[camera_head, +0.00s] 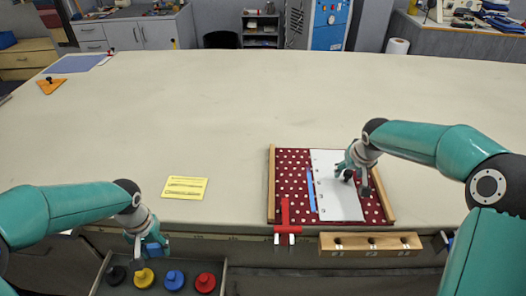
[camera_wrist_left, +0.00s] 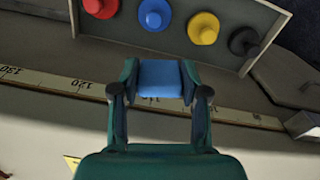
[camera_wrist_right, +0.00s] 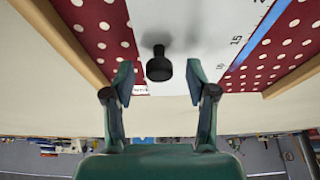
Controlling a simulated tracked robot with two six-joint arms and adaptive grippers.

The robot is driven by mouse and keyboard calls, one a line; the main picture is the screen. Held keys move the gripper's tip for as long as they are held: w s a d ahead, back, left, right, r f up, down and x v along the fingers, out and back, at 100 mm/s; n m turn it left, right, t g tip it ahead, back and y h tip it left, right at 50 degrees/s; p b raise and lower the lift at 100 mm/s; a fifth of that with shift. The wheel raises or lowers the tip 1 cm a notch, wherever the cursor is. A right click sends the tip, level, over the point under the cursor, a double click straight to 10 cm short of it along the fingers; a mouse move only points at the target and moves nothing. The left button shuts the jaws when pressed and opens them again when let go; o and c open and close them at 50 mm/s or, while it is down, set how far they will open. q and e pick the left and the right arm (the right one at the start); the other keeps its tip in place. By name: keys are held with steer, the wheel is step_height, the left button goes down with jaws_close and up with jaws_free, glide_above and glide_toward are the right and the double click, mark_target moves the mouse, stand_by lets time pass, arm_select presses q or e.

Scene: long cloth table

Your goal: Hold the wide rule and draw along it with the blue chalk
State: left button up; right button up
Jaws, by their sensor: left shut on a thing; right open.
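The wide rule (camera_head: 335,200) is a white plate with scale marks on its edge and a black knob (camera_wrist_right: 159,66). It lies on a red polka-dot panel (camera_head: 292,165). My right gripper (camera_head: 358,182) is over the rule. It is open, with one finger (camera_wrist_right: 159,90) line on each side of the knob and a gap to both. My left gripper (camera_head: 148,244) is at the front left, beyond the table edge, near a tray. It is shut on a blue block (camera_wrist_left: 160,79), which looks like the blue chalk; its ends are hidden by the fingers.
A blue strip (camera_head: 311,190) runs along the rule's left edge. Wooden bars (camera_head: 271,185) flank the panel; a red clamp (camera_head: 285,218) grips its front. The tray (camera_head: 225,276) holds black, yellow, blue and red knobbed discs.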

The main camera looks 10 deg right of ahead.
steer(key=shift+x, duration=0.8)
steer(key=shift+c, duration=0.2)
jaws_close()
stand_by(0.6)
